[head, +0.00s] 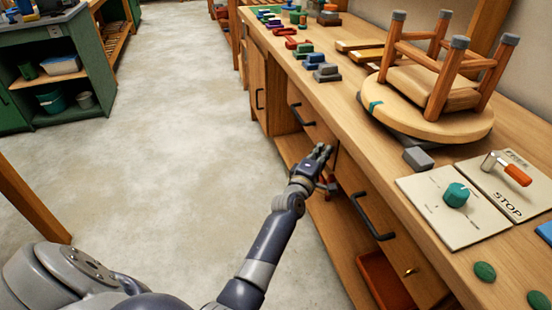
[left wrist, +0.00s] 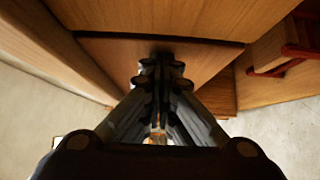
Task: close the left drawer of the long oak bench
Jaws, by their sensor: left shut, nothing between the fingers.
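The long oak bench (head: 330,93) runs along the right side of the head view. Its left drawer (head: 318,130) has a dark bar handle (head: 299,115); how far its front stands out is hard to tell. My left gripper (head: 323,152) is shut and empty, at the right end of that drawer front. In the left wrist view its closed fingertips (left wrist: 161,62) are at a wooden panel (left wrist: 110,55) below a dark gap; whether they touch cannot be told. The gripper partly hides the drawer's right end. My right gripper is not in view.
A second drawer with a dark handle (head: 372,216) is nearer, above a reddish bin (head: 385,280). An upturned stool (head: 440,80) and a control panel (head: 455,210) are on the benchtop. A green cabinet (head: 90,60) stands far left. The floor between is clear.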

